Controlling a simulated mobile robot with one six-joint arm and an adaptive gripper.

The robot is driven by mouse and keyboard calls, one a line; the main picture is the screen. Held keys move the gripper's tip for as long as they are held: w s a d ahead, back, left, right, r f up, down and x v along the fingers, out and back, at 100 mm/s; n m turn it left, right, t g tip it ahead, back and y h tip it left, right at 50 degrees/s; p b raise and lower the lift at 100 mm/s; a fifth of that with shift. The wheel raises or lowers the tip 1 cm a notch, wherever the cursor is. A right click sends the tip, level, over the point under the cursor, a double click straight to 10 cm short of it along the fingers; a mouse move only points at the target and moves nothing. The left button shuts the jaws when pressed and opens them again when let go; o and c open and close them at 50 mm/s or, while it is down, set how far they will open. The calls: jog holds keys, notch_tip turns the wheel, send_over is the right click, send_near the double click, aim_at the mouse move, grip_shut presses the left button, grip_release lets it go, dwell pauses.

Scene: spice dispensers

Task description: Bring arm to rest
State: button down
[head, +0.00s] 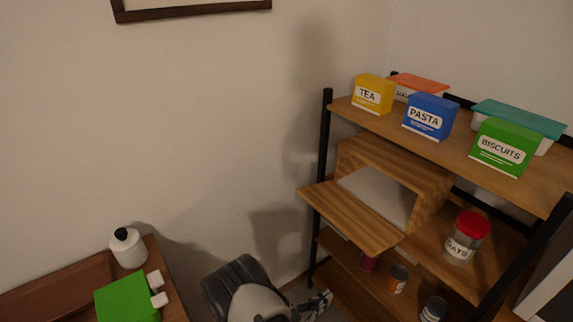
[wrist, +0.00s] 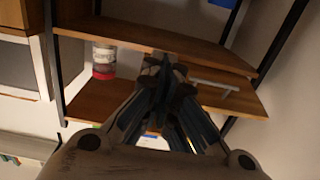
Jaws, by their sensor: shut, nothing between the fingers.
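My arm is at the bottom middle of the head view, in front of the shelf unit. My gripper (head: 318,303) shows small at the lower edge there, beside the lower shelves and below the open wooden box. In the wrist view my gripper (wrist: 163,72) points away from the camera with its fingers together. It is shut and I see nothing between the fingertips. Part of the arm is cut off by the bottom of the head view.
The shelf unit (head: 460,135) holds tea (head: 373,94), pasta (head: 430,116) and biscuits (head: 505,146) boxes on top. A wooden box (head: 350,213) has its flap hanging open towards my arm. A red-lidded jar (head: 467,237) stands beside it. A white bottle (head: 127,248) stands at left.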

jog(key=w+a+r+y, duration=0.3)
jog(key=w+r+y, duration=0.15)
jog(key=w, duration=0.25)
jog(key=w+a+r+y, duration=0.3)
jog(key=w+r, duration=0.2)
jog(key=w, duration=0.1)
jog(key=a+r+n+y, duration=0.2)
jog(key=r+y, duration=0.2)
jog(key=r, duration=0.5)
jog(key=a+r+n+y, duration=0.2)
jog(key=r+y, duration=0.2)
jog(key=r, duration=0.5)
jog(key=s+d+r+n+g+y, duration=0.1)
jog(key=s+d+r+n, duration=0.1)
jog(key=s+r, duration=0.4)
jog(key=s+d+r+n+g+y, duration=0.1)
jog(key=s+r+n, duration=0.15)
jog(key=s, duration=0.55)
jog(key=s+d+n+g+h, duration=0.1)
jog(key=s+d, duration=0.4)
jog(key=s, duration=0.5)
jog(key=s+d+n+g+h, duration=0.1)
jog(key=s+d, duration=0.4)
jog(key=s, duration=0.6)
jog(key=shift+s+d+r+g+h, duration=0.25)
jog(key=shift+g+h, duration=0.4)
jog(key=shift+g, duration=0.25)
